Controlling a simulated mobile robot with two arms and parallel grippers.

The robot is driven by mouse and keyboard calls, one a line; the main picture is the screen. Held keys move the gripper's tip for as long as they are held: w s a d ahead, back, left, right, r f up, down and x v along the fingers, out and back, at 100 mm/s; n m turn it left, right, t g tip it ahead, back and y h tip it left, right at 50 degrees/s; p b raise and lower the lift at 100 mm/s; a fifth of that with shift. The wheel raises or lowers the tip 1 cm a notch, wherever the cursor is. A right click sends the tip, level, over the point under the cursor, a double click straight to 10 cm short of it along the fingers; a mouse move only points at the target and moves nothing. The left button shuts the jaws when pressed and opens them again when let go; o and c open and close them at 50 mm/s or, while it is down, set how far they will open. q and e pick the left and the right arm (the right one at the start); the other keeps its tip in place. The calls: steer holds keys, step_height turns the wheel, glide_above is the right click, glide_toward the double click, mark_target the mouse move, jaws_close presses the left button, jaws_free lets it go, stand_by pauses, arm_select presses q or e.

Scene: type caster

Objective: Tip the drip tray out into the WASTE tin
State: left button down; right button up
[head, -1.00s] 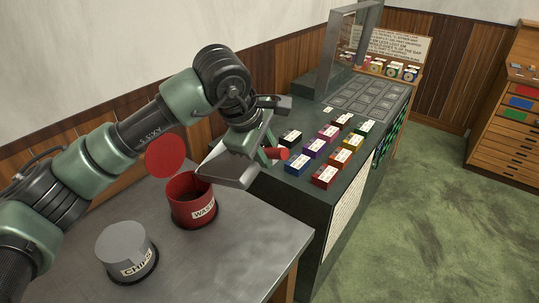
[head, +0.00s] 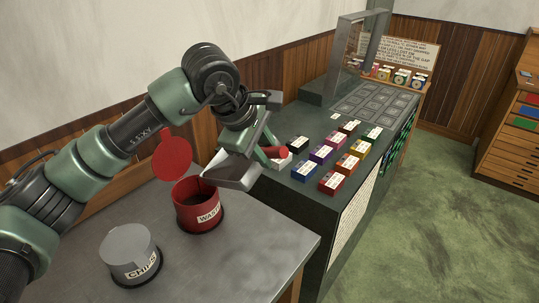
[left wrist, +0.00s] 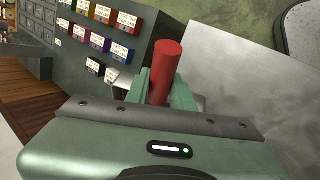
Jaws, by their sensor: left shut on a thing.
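The drip tray (head: 232,173) is a grey metal pan with a red handle (left wrist: 166,72). My left gripper (head: 266,150) is shut on that handle; in the left wrist view its green fingers (left wrist: 162,90) stand on both sides of it. The tray is tilted, with its left end low at the right rim of the red WASTE tin (head: 196,212). The tin stands upright on the bench, its round red lid (head: 172,155) raised at the back. I cannot make out any contents of the tray. My right gripper is out of view.
A grey CHIPS tin (head: 130,257), closed, stands left of the WASTE tin on the metal bench (head: 250,255). To the right, a dark counter (head: 305,205) holds several coloured labelled boxes (head: 333,183). The bench in front of the tins is clear.

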arm_select(q)
steer(key=shift+a+r+h, duration=0.3)
steer(key=shift+a+r, duration=0.25)
steer(key=shift+a+r+h+b, duration=0.4)
steer(key=shift+a+r+b, duration=0.05)
steer(key=shift+r+b, duration=0.1)
stand_by(0.3)
steer(key=shift+a+r, duration=0.1)
steer(key=shift+a, duration=0.05)
steer(key=shift+a+r+h+b, duration=0.4)
steer(key=shift+a+r+h, duration=0.1)
steer(key=shift+a+r, duration=0.15)
steer(key=shift+a+r+n, duration=0.1)
steer(key=shift+a+n, duration=0.05)
steer(key=shift+n, duration=0.15)
stand_by(0.3)
steer(key=shift+a+r+h+b, duration=0.4)
steer(key=shift+a+r+b, duration=0.1)
steer(key=shift+a, duration=0.15)
steer(key=shift+a+r, duration=0.1)
steer(key=shift+a, duration=0.05)
